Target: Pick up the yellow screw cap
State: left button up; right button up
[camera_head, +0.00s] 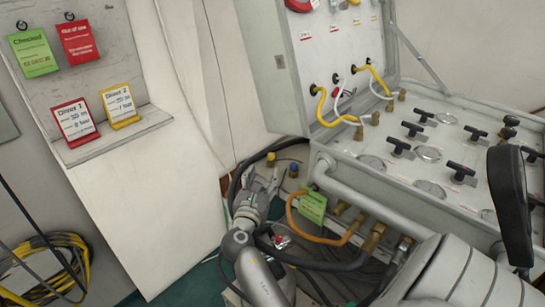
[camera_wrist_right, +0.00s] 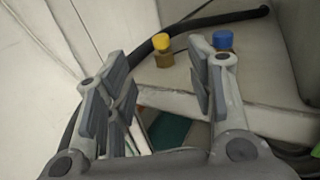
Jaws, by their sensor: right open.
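The yellow screw cap (camera_head: 271,158) sits on a brass fitting on a grey surface beside the panel case. In the right wrist view the yellow cap (camera_wrist_right: 161,41) stands upright, beyond the fingertips and roughly in line with the gap between them. A blue cap (camera_head: 293,168) is just right of it; it also shows in the wrist view (camera_wrist_right: 223,39). My right gripper (camera_head: 262,184) is open and empty, just short of the yellow cap and apart from it. It also shows in the wrist view (camera_wrist_right: 160,86). My left gripper is not in view.
A dark hose (camera_wrist_right: 205,20) runs behind the caps. An orange hose (camera_head: 310,229) and a green tag (camera_head: 313,206) lie right of the gripper. The open panel case (camera_head: 330,160) with knobs and gauges fills the right. A board with tags (camera_head: 120,60) stands left.

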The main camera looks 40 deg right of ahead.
aim_at(270, 157)
jog(key=x, duration=0.3)
jog(key=shift+w+d, duration=0.1)
jog(key=shift+d, duration=0.05)
jog(key=x, duration=0.5)
jog(key=shift+w+d+p, duration=0.1)
jog(key=shift+w+p, duration=0.05)
jog(key=shift+p, duration=0.2)
jog(key=shift+r, duration=0.1)
grip_shut()
